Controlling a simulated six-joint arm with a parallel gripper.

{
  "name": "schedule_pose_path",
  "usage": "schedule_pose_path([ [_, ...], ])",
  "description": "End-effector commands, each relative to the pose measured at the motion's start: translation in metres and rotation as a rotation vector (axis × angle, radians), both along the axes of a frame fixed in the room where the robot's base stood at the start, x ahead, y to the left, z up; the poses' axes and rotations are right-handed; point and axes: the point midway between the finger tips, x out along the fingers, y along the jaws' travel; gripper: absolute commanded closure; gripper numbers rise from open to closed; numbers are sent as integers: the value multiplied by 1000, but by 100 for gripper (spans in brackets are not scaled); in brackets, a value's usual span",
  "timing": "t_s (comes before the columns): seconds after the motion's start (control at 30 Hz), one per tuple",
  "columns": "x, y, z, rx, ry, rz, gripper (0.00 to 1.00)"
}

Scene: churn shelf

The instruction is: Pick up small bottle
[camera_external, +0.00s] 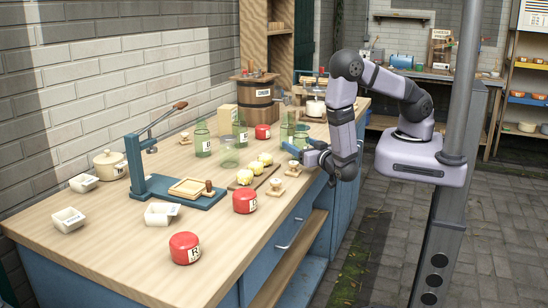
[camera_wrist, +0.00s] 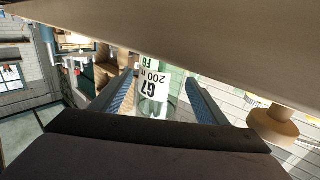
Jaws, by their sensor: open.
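The bottle's ends are partly hidden by the counter's pale band and the gripper body. In the external view, my gripper (camera_external: 298,147) is low over the counter's right edge, beside green glassware (camera_external: 287,131). More green bottles (camera_external: 202,139) (camera_external: 240,132) stand farther left. I cannot tell which one is the labelled bottle.
A blue lever press (camera_external: 175,190) is left. A wooden barrel (camera_external: 257,98) stands behind.

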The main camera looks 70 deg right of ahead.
Motion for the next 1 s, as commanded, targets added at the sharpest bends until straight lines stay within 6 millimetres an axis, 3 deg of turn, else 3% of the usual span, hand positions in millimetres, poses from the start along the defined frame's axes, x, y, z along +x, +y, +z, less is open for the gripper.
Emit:
schedule_pose_path([
  [0.3, 24, -19, 1, -1, -1, -2, 32],
  [0.6, 27, -20, 0, -1, -1, 0, 32],
  [0.67, 27, -20, 0, -1, -1, 0, 44],
  [0.8, 26, -20, 0, -1, -1, 0, 78],
  [1.0, 27, -19, 1, -1, -2, 0, 81],
])
